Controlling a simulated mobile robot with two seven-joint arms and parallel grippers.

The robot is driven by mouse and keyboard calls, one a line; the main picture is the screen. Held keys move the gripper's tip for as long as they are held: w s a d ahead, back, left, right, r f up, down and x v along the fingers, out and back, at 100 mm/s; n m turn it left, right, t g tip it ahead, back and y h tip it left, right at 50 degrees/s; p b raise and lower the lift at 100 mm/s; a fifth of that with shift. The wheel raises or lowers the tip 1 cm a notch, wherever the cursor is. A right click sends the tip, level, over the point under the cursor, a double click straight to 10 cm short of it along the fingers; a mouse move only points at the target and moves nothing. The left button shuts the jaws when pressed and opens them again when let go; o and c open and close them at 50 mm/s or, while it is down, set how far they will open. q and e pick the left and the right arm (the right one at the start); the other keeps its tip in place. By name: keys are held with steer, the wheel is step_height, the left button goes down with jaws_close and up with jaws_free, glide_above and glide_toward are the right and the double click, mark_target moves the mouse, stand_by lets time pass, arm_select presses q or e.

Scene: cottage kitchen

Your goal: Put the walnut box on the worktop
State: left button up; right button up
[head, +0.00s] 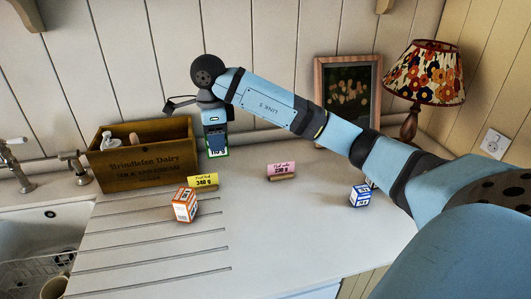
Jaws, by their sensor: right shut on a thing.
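My right gripper (215,130) hangs from the arm that comes in from the right, above the worktop (290,215). It is shut on a small dark blue box with green edges (218,150), just right of the wooden crate. The box's print is too small to read, so I cannot tell whether it is the walnut box. I cannot tell whether its underside touches the worktop. An orange and white box (185,205) stands on the worktop at front left. A blue and white box (360,196) stands farther right. My left gripper is not in view.
A wooden crate (150,177) holds some items at left. A yellow card (203,181) and a pink card (281,169) stand on the worktop. A picture frame (318,95) and a lamp (425,75) stand behind. The sink (40,232) is at left. The front middle is clear.

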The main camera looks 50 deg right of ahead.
steer(key=shift+d+f+p, duration=0.1)
steer(key=shift+f+p, duration=0.65)
steer(key=shift+f, duration=9.25)
steer(key=shift+s, duration=0.1)
steer(key=shift+f, duration=0.15)
steer(key=o, duration=1)
